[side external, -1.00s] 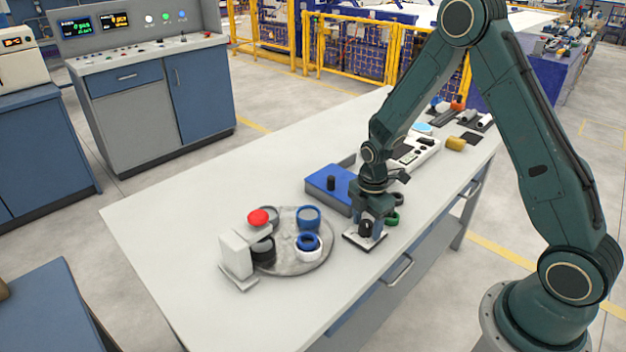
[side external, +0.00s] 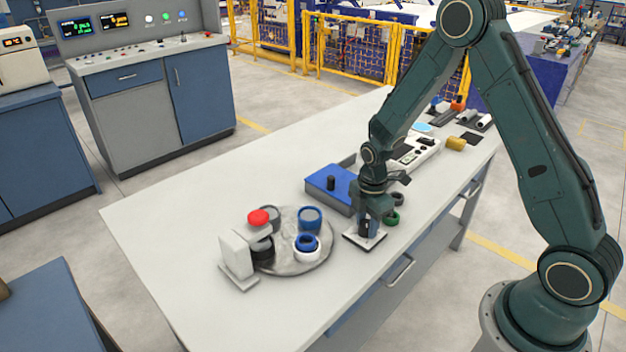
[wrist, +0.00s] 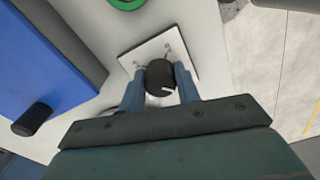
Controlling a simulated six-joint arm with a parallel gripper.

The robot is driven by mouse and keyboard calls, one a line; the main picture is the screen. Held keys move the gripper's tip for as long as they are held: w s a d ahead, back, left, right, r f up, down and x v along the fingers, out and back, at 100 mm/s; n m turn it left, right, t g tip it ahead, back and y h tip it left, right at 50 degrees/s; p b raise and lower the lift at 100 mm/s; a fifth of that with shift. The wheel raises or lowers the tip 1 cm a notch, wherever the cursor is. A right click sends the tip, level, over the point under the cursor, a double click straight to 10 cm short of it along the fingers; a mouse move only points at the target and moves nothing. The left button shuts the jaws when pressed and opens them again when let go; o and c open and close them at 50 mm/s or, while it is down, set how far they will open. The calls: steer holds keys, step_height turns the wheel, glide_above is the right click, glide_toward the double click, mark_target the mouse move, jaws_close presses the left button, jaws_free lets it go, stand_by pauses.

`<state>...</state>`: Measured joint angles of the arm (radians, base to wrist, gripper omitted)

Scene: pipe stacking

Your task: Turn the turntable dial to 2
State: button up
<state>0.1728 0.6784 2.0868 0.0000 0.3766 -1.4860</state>
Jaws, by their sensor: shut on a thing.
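A short white mark shows on the dial in the wrist view; I cannot read any numbers. My gripper (wrist: 160,90) points down over the plate and is shut on the dial, one finger on each side. In the side view my gripper (side external: 367,228) hides most of the dial. The round grey turntable (side external: 318,262) lies to the left of the plate. It carries several cups or rings, among them a blue one (side external: 310,219) and a white one with a blue ring (side external: 307,244).
A blue box with a black knob (side external: 331,183) is behind my gripper. A green ring (side external: 392,219) lies close to the right of the plate. The table's left part is clear.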

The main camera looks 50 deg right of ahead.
steer(key=m, duration=0.8)
steer(key=shift+m, duration=0.3)
steer(key=m, duration=0.4)
steer(key=shift+s+a+m, duration=0.1)
steer(key=shift+m, duration=2.1)
steer(key=o, duration=1)
steer(key=shift+a, duration=0.1)
steer(key=shift+r, duration=0.15)
